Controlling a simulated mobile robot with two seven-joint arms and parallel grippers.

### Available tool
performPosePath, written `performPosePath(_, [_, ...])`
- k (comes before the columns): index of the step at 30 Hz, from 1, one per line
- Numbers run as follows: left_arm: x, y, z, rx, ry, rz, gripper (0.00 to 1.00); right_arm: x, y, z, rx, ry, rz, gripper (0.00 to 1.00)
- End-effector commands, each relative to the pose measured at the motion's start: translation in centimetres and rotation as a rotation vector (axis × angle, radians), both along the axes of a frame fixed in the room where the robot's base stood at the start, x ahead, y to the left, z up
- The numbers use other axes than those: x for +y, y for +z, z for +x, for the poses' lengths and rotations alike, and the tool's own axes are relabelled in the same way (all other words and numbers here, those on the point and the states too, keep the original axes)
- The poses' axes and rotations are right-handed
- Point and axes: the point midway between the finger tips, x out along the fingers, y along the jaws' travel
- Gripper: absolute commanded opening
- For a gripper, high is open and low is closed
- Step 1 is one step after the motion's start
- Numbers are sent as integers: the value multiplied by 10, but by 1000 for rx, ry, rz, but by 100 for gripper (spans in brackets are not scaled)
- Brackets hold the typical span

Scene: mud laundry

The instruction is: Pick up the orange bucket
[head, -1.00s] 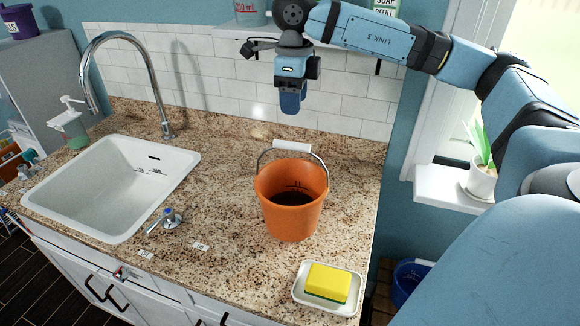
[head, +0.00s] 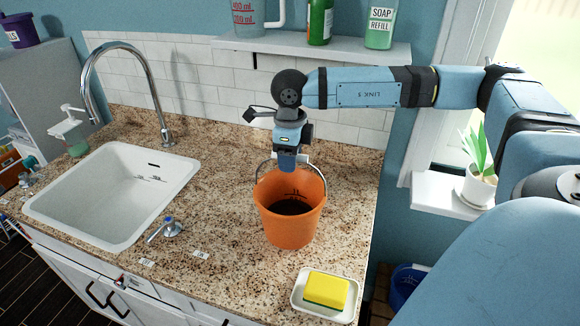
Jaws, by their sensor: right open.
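The orange bucket (head: 291,228) stands upright on the speckled stone counter, with something dark inside. Its wire handle is raised, and the white grip (head: 303,158) on it shows only partly behind my right gripper. My right gripper (head: 287,166) points down over the bucket's back rim, right at the handle grip. Its jaws are open, and it hides part of the handle. Whether the jaws are around the grip or in front of it, I cannot tell. My left gripper is not in view.
A white sink (head: 112,195) with a tall curved faucet (head: 150,85) is at left. A yellow sponge (head: 326,289) lies in a white dish (head: 325,309) at the front right. A shelf (head: 310,50) with bottles and a measuring jug is above. A potted plant (head: 478,180) stands on the sill.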

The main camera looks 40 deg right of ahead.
Motion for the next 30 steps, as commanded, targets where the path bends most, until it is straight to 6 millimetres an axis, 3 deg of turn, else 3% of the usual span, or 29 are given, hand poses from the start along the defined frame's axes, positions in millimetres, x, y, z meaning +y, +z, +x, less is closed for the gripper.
performPosePath(3, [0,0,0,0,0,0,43,0,0,0,0,0,0,48])
performPosePath(9, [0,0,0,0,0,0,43,0,0,0,0,0,0,3])
performPosePath(10, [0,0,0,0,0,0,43,0,0,0,0,0,0,0])
performPosePath(23, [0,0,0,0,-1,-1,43,0,3,0,-1,0,0,0])
performPosePath(30, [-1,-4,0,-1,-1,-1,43,0,24,1,-4,0,0,0])
